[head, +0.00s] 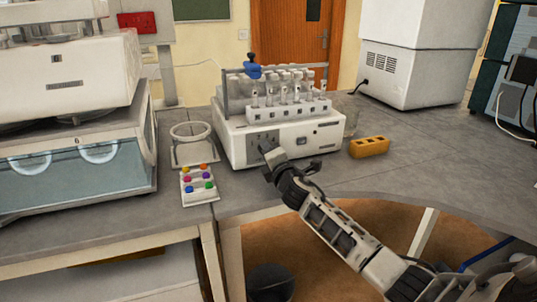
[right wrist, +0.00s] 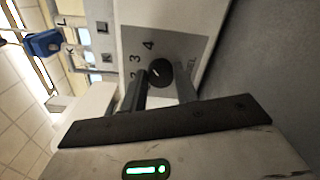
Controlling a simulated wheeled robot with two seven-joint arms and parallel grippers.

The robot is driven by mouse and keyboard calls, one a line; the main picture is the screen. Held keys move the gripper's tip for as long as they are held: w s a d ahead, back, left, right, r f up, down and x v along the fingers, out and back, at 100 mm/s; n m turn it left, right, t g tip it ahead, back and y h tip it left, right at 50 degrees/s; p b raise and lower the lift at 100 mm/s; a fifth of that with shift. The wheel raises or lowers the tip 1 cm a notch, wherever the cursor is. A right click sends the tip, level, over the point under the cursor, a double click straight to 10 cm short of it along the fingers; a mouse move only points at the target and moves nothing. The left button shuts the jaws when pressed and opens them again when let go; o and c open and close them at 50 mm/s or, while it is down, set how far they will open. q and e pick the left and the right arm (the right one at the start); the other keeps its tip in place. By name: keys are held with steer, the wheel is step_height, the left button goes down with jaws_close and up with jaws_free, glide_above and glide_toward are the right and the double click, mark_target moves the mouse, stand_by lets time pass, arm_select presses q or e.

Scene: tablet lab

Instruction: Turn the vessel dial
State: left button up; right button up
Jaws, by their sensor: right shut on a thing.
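The white dissolution machine (head: 290,140) stands on the grey bench, with a row of clear vessels along its top. The vessel dial (right wrist: 160,72) is a small dark round knob on a grey panel, with a light mark on its face. The figures 2, 3 and 4 show beside it. My right gripper (head: 268,150) is at the machine's front panel, and its fingers hide the dial in the head view. In the right wrist view its two fingers stand on either side of the dial, shut on it. My left gripper is not in view.
A white rack with coloured balls (head: 198,187) and a white ring stand (head: 190,147) are left of the machine. An orange block (head: 369,147) lies to its right. A blue clamp (head: 253,70) sits on top.

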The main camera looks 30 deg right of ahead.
steer(key=shift+m, duration=1)
steer(key=o, duration=1)
steer(key=shift+c, duration=0.2)
steer(key=v, duration=1.6)
steer(key=shift+b, duration=0.45)
steer(key=shift+a, duration=0.15)
